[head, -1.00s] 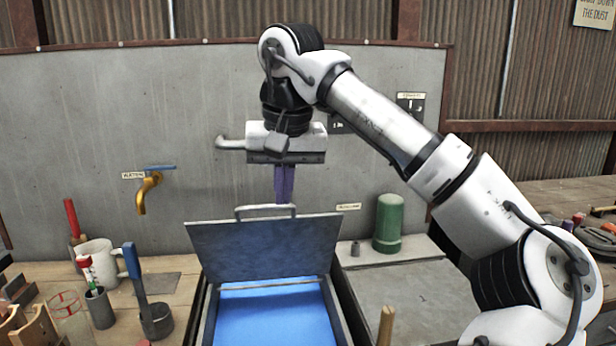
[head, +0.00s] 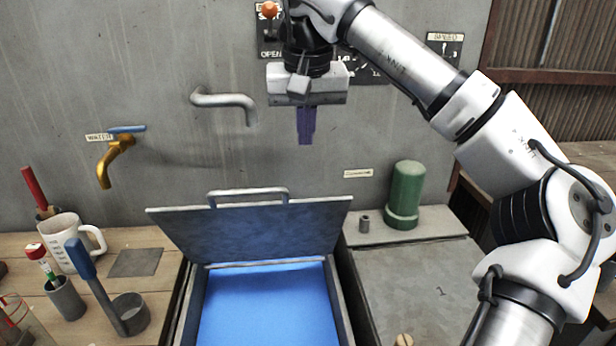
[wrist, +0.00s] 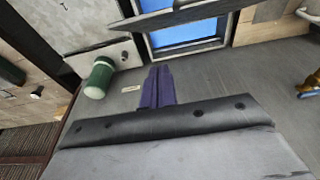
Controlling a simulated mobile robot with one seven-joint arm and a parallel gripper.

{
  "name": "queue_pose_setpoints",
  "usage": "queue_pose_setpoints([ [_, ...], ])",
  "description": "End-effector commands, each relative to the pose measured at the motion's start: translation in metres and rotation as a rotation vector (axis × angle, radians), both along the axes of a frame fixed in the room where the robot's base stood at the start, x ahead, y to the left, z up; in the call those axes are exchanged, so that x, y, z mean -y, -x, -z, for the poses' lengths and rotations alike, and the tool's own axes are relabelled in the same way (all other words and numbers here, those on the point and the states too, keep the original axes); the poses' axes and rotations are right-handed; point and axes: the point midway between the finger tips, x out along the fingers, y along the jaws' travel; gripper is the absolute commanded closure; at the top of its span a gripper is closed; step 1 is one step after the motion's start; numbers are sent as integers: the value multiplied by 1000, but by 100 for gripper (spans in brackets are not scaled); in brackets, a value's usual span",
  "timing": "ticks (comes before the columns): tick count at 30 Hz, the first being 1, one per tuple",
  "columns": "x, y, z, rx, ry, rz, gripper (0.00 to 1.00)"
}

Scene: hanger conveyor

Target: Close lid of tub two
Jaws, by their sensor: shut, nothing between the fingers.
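The open tub (head: 340,300) holds blue liquid (head: 267,305). Its dark lid (head: 250,232) stands up at the back edge, with a bar handle (head: 248,192) along its top; no number shows on it. The wrist view shows the tub's blue inside (wrist: 185,34) and the lid edge (wrist: 175,15) near the top. My gripper (head: 306,140) points down, above and slightly right of the lid handle, apart from it. Its purple fingers are together and empty, also in the wrist view (wrist: 160,70).
A covered tub marked 1 (head: 420,290) lies to the right, with a green cylinder (head: 405,195) behind. A grey pipe (head: 225,98) and brass tap (head: 115,150) stick out of the wall. A mug (head: 68,240) and a blue-handled ladle (head: 95,280) stand left.

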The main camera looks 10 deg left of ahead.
Motion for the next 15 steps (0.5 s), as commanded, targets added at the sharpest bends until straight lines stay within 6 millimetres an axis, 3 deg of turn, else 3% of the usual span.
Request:
queue_pose_setpoints([
  [9,-4,-15,67,-4,-1,0,100],
  [15,2,6,79,0,-1,0,100],
])
